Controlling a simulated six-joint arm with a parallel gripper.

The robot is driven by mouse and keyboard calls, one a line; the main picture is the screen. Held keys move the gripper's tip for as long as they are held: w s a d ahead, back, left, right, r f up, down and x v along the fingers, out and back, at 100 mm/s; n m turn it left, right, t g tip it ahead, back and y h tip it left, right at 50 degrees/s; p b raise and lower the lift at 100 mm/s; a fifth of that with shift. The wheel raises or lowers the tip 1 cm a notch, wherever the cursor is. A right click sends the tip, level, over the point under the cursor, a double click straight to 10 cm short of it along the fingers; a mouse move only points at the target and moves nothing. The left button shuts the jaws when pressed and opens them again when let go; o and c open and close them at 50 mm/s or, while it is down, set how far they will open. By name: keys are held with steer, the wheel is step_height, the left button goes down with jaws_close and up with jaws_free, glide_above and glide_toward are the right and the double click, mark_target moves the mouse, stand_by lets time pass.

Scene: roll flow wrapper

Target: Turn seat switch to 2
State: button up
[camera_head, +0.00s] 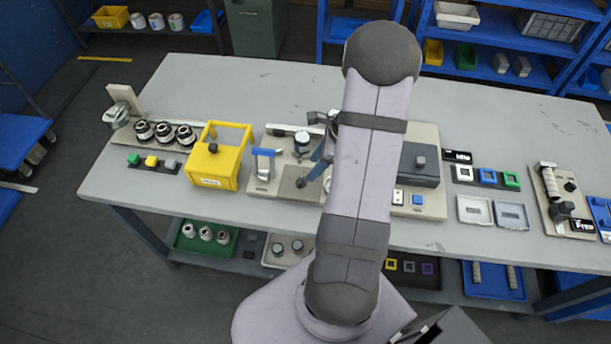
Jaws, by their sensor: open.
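My gripper (318,163) is partly hidden behind my own arm, over the middle board (260,185) on the grey table. Its visible part is dark, beside a small blue-grey piece; nothing is clearly held in it. I cannot single out the seat switch or read its setting. A small black round knob (570,187) sits on the beige board (552,225) at the right, well away from my gripper. That board also carries a black label (583,225). My arm hides part of the middle board.
A yellow open-framed box (213,168) and several black-and-silver rollers (164,132) stand to the left. A dark grey box (419,165) and a blue button (417,199) are right of my arm. Two shallow trays (475,221) lie farther right. The back right tabletop is clear.

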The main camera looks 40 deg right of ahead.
mark_target(303, 179)
steer(key=shift+p+x, duration=0.5)
steer(key=shift+x, duration=3.05)
steer(key=c, duration=1)
